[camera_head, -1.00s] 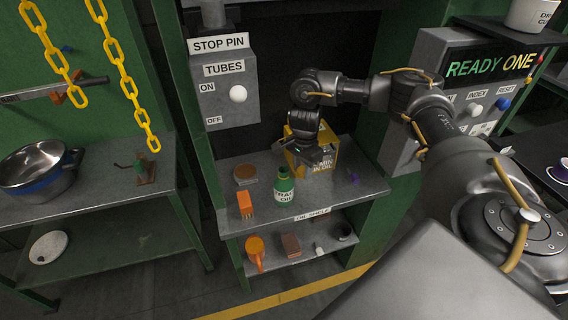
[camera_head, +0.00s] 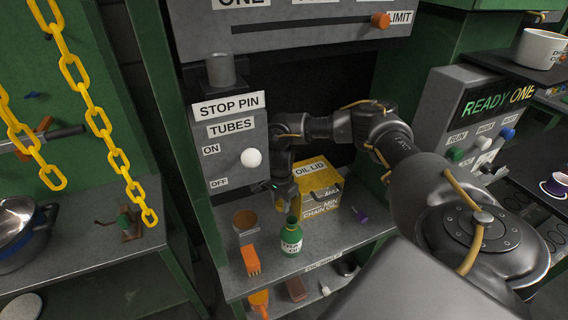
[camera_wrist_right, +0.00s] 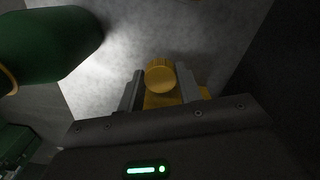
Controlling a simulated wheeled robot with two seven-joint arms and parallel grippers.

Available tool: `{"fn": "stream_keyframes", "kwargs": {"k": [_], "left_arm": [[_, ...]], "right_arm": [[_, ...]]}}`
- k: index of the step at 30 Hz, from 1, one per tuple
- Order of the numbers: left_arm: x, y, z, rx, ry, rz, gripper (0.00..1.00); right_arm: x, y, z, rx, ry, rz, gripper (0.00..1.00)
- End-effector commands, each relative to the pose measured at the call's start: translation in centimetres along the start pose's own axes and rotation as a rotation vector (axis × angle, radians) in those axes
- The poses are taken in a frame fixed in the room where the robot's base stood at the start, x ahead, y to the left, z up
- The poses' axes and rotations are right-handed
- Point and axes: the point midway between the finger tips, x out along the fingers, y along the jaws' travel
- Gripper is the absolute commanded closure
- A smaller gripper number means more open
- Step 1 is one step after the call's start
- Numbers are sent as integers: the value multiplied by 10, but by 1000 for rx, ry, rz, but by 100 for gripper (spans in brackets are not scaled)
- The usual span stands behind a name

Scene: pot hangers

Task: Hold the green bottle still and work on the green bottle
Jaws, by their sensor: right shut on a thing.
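The green bottle (camera_head: 291,238) stands upright on the oil shelf, with a white label on its front. It also shows in the right wrist view as a dark green shape (camera_wrist_right: 45,45) at upper left, apart from the fingers. My right gripper (camera_head: 284,195) is behind the bottle, beside the yellow box. In the right wrist view its fingers (camera_wrist_right: 160,90) are shut on a small yellow round-topped piece (camera_wrist_right: 160,76). My left gripper is not in view.
The yellow chain oil box (camera_head: 322,207) stands right of the bottle. The stop pin panel (camera_head: 225,150) rises behind. Yellow chains (camera_head: 95,120) hang at left.

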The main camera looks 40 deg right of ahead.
Motion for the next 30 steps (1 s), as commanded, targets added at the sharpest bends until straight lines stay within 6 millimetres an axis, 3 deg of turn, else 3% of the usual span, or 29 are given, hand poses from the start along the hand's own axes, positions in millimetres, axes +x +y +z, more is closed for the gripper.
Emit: {"fn": "stream_keyframes", "kwargs": {"k": [8,16,29,30], "left_arm": [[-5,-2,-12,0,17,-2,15],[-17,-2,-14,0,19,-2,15],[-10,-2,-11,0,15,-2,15],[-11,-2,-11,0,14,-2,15]], "right_arm": [[15,-1,1,-1,-1,-1,92],[47,-1,1,0,-1,1,92],[55,-1,1,-1,0,-1,92],[54,-1,1,-1,0,-1,62]]}}
